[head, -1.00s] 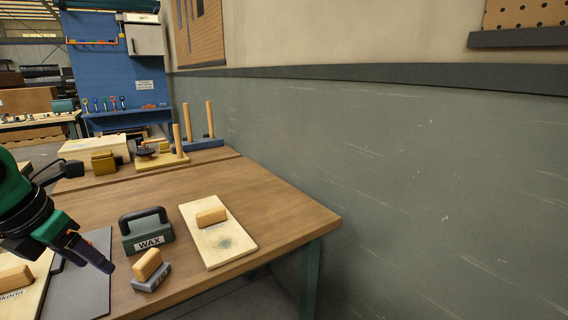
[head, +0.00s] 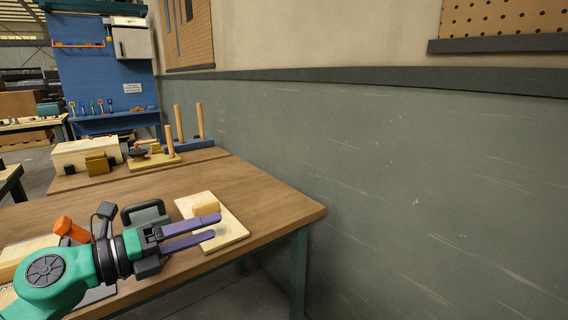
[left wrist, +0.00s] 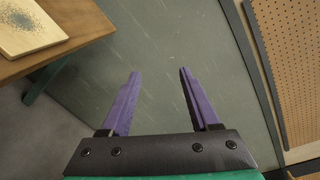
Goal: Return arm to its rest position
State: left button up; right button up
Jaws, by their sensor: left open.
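My left arm reaches in from the lower left of the head view, over the near part of the wooden table. Its gripper (head: 218,229) is open and empty, with two purple fingers apart, in front of the pale board in the picture. In the left wrist view the same gripper (left wrist: 158,95) shows spread fingers with only the wall and floor between and beyond them. My right gripper is in neither view.
A grey-green wall (head: 420,190) stands right of the table. The board also shows in the left wrist view (left wrist: 28,27).

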pick_arm(q)
jog(key=w+a+f+n+t+y, duration=0.2)
jog(key=a+f+n+t+y, duration=0.3)
jog(key=n, duration=0.6)
jog(key=w+a+f+n+t+y, duration=0.2)
jog(key=a+f+n+y, duration=0.2)
jog(key=a+n+y, duration=0.5)
jog(key=s+f+n+g+y, duration=0.1)
jog(key=s+f+n+g, duration=0.25)
jog(key=f, duration=0.25)
jog(key=s+f+n+g, duration=0.2)
jog(key=f+n, duration=0.3)
jog(key=f, duration=0.1)
jog(key=s+d+f+n+g+h, duration=0.1)
jog(key=s+d+f+n+g, duration=0.15)
jog(key=s+f+g, duration=0.4)
jog(key=s+d+f+n+g+h, duration=0.1)
jog(key=s+d+f+g, duration=0.25)
jog(key=s+f, duration=0.6)
jog(key=s+f+p, duration=0.4)
jog(key=f+p, duration=0.3)
jog(key=f, duration=1)
jog(key=s+a+f+p, duration=0.1)
jog(key=s+f+p, duration=0.1)
jog(key=s+f, duration=0.2)
jog(key=s+a+f+g+p, duration=0.1)
jog(key=s+a+f+p, duration=0.1)
jog(key=s, duration=0.9)
jog(key=shift+s+f, duration=0.25)
jog(key=shift+f, duration=0.65)
